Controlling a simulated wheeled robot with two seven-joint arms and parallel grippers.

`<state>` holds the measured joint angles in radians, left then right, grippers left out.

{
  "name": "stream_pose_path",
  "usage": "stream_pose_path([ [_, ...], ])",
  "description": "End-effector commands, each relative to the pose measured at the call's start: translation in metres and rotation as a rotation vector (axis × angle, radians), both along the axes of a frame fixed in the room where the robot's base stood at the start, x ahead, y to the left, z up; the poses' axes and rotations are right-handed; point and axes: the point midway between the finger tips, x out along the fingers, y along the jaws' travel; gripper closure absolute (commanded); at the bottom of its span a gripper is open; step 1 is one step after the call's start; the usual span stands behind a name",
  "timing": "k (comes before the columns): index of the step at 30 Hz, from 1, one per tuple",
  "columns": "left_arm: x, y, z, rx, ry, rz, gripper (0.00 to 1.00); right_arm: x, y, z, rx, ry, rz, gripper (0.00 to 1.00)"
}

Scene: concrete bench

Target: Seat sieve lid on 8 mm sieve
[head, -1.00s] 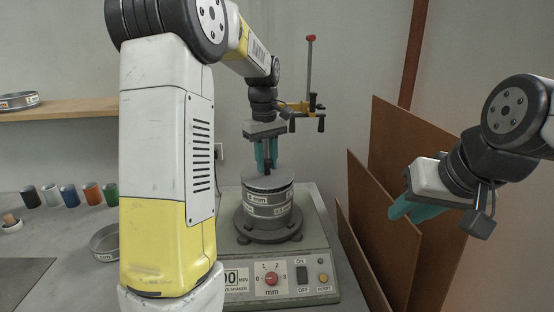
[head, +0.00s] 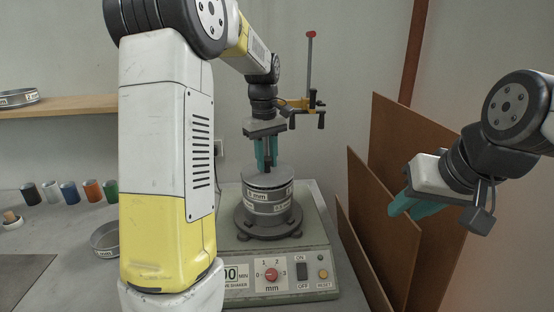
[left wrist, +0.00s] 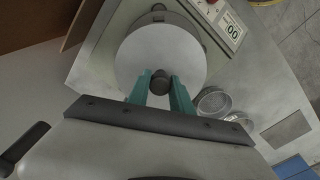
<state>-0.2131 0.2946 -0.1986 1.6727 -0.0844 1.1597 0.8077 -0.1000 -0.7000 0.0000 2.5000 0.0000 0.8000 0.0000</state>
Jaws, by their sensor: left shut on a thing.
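The sieve lid (head: 267,180) is a flat grey disc with a small dark knob, and it lies level on top of the stack. Just below it is the 8 mm sieve (head: 266,197), a metal ring with a white label. I cannot tell if a thin gap remains between them. My left gripper (head: 266,165) points straight down over the lid, its teal fingers shut on the knob. In the left wrist view the knob (left wrist: 160,84) is between the fingertips and the lid (left wrist: 158,50) hides the sieve. My right gripper (head: 403,205) hangs empty at the right; its finger gap is unclear.
The stack stands on the sieve shaker (head: 275,290) with its dial and buttons. Brown boards (head: 395,200) lean at the right. Another sieve (head: 105,240) lies on the bench behind my left arm, near several coloured cups (head: 69,190). A shelf (head: 60,110) holds one more sieve.

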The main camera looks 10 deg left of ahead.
Motion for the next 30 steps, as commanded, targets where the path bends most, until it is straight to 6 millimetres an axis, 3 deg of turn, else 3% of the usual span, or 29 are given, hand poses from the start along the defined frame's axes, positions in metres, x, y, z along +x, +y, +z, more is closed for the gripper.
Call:
stream_pose_path([
  [25,0.0000,0.0000,-0.0093,0.000,0.000,0.000,1.00,0.0000,0.0000,0.0000,0.000,0.000,0.000,0.72],
  [26,0.0000,0.0000,-0.0093,0.000,0.000,0.000,0.72,0.0000,0.0000,0.0000,0.000,0.000,0.000,0.72],
  [30,0.0000,0.0000,-0.0093,0.000,0.000,0.000,0.48,0.0000,0.0000,0.0000,0.000,0.000,0.000,0.72],
])
